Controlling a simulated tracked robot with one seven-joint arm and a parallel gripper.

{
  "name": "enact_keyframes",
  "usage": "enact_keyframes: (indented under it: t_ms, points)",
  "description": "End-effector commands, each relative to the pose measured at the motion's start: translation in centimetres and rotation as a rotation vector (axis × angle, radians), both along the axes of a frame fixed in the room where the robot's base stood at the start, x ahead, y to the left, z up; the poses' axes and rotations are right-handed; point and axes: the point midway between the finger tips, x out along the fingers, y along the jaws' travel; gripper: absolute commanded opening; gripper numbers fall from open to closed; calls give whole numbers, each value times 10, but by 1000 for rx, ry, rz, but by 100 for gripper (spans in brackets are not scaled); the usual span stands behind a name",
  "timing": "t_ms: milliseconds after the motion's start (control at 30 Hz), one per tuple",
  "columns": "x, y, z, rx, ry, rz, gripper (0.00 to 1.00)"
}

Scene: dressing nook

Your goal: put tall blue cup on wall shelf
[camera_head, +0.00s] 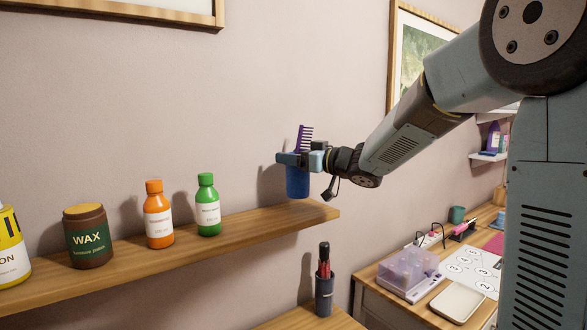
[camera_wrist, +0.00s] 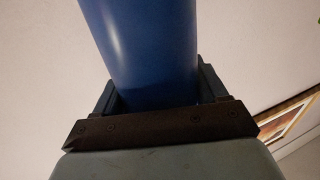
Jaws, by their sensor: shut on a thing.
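The tall blue cup (camera_head: 297,183) is held by my gripper (camera_head: 293,160) over the right end of the wall shelf (camera_head: 240,229). A purple comb (camera_head: 304,138) sticks up from the cup's top. In the wrist view the blue cup (camera_wrist: 150,50) fills the space between the jaws of my gripper (camera_wrist: 155,105). The cup looks upright in the head view. Its base is near the shelf's top surface; I cannot tell whether it touches.
A green bottle (camera_head: 208,205), an orange bottle (camera_head: 158,214), a brown wax jar (camera_head: 88,237) and a yellow bottle (camera_head: 10,249) stand on the shelf to the left. The shelf is clear between the green bottle and the cup. A dark holder (camera_head: 324,296) stands below.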

Motion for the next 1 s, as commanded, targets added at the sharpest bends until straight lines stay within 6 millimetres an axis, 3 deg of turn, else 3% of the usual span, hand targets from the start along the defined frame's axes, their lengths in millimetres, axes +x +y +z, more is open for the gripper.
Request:
enact_keyframes:
  t_ms: [367,800,833,1000]
  points:
    - [5,2,-35,1,2,0,26]
    - [5,1,-41,-1,-1,0,26]
    - [5,1,-41,-1,-1,0,74]
    - [5,1,-40,-1,-1,-1,90]
